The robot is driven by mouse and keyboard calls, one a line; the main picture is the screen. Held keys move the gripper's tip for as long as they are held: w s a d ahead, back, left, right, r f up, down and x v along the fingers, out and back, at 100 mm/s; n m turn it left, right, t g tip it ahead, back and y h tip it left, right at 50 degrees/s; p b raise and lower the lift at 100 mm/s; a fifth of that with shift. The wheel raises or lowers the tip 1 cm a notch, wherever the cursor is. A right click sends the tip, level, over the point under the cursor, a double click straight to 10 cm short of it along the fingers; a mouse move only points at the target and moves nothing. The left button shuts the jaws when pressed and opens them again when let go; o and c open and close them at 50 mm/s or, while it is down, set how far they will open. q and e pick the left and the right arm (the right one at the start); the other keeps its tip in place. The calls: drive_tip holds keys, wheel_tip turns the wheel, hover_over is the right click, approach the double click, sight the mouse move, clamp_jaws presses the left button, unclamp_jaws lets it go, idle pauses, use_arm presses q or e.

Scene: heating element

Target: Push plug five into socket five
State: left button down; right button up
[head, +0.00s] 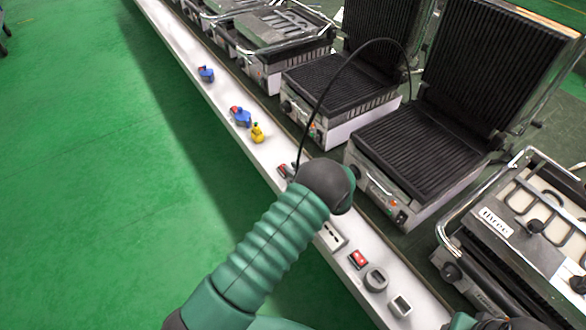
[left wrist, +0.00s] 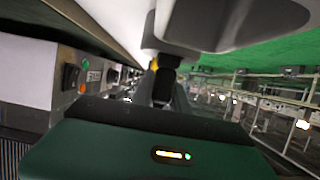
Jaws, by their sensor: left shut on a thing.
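My left gripper (head: 325,186) is over the white strip in the head view, with its fingers hidden behind my dark wrist. A black cable (head: 318,98) arcs from beside it up to the grills. In the left wrist view, a dark piece (left wrist: 163,86) sits between the fingers, and my left gripper is shut on it; it seems to be the plug, but no number is readable. The socket at the gripper is hidden, so I cannot tell whether the plug touches it.
Blue plugs (head: 240,116) and a yellow plug (head: 257,132) stand farther along the white strip (head: 268,165). Nearer are a red switch (head: 358,260), a round grey socket (head: 375,280) and a square socket (head: 400,305). Grills (head: 425,150) line the right.

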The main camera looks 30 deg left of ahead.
use_arm(q)
drive_tip(key=shift+f+b, duration=0.35)
drive_tip(key=shift+f, duration=0.2)
drive_tip(key=c, duration=1.2)
unclamp_jaws()
drive_tip(key=shift+r, duration=0.1)
drive_tip(key=p+v, duration=0.3)
drive_tip(key=v, duration=1.4)
